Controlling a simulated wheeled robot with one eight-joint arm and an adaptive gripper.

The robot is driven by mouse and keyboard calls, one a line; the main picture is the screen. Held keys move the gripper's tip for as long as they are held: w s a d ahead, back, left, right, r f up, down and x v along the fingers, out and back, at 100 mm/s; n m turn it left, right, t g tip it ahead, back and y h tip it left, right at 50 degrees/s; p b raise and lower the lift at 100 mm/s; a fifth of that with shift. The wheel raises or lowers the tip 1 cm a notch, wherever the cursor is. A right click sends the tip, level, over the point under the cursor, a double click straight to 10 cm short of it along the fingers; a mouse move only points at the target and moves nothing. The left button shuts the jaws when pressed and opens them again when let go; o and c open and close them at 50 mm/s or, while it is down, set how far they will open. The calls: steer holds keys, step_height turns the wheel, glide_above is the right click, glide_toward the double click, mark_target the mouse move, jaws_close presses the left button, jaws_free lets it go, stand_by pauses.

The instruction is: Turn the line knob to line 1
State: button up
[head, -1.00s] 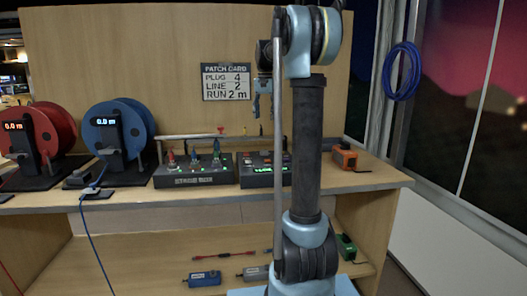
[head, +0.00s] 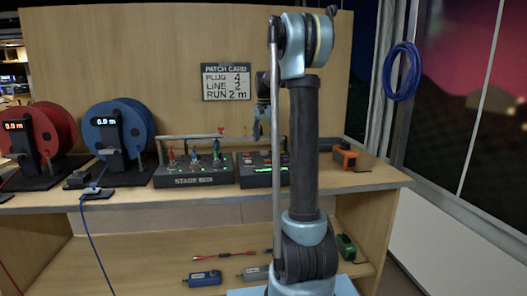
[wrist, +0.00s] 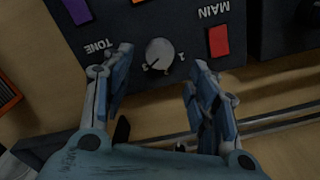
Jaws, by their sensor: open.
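The line knob (wrist: 160,54) is a pale round knob on a dark control box (wrist: 180,18), which shows upside down in the wrist view. My gripper (wrist: 162,62) is open and empty, with one finger on each side of the knob in the picture. I cannot tell whether the fingers touch it. In the head view my gripper (head: 261,128) hangs just above the control box (head: 255,180), and the knob cannot be made out there.
A red MAIN switch (wrist: 219,40) and a purple TONE button (wrist: 78,10) flank the knob. A stage box (head: 194,178) with coloured plugs stands left of the control box, an orange device (head: 344,159) right. The patch card (head: 227,82) reads plug 4, line 2, run 2 m.

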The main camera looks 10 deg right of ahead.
mark_target(264, 153)
steer(key=shift+f, duration=2.85)
steer(key=c, duration=1.1)
